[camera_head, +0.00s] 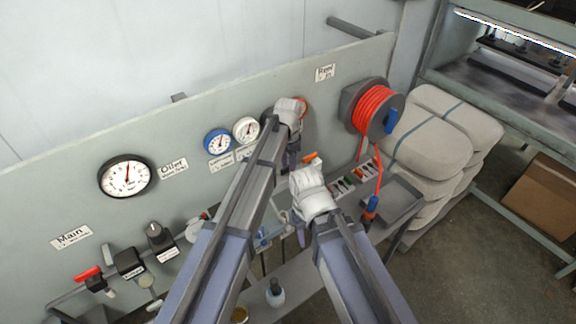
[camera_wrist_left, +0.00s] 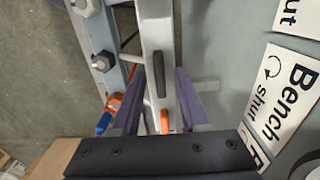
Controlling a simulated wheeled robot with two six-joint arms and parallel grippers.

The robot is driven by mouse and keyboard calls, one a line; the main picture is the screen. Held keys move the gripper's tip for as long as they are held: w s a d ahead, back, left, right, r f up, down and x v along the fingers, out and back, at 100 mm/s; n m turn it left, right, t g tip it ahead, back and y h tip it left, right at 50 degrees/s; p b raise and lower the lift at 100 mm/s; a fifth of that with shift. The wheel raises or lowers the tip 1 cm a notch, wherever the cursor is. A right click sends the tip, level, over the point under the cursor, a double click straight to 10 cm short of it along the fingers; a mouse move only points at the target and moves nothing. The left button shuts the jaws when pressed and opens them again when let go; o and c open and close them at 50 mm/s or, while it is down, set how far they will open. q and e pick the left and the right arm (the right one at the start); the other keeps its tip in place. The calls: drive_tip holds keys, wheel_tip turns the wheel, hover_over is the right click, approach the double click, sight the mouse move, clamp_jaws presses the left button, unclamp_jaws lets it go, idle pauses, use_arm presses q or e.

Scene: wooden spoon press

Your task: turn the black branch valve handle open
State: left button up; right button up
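In the left wrist view, the dark gripper body (camera_wrist_left: 160,160) fills the bottom. A white "Bench shut" label (camera_wrist_left: 285,95) with a curved arrow lies to its right. My right gripper (camera_head: 300,228) is lower and nearer the camera, with its fingers partly hidden. I see nothing clearly held in either gripper.
A red main valve handle (camera_head: 87,273) is lower left. A red hose reel (camera_head: 375,110) and stacked sacks (camera_head: 425,140) stand at the right.

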use_arm(q)
clamp_jaws()
idle(0.6)
drive_tip(key=n, duration=1.4)
drive_tip(key=shift+n, duration=1.9)
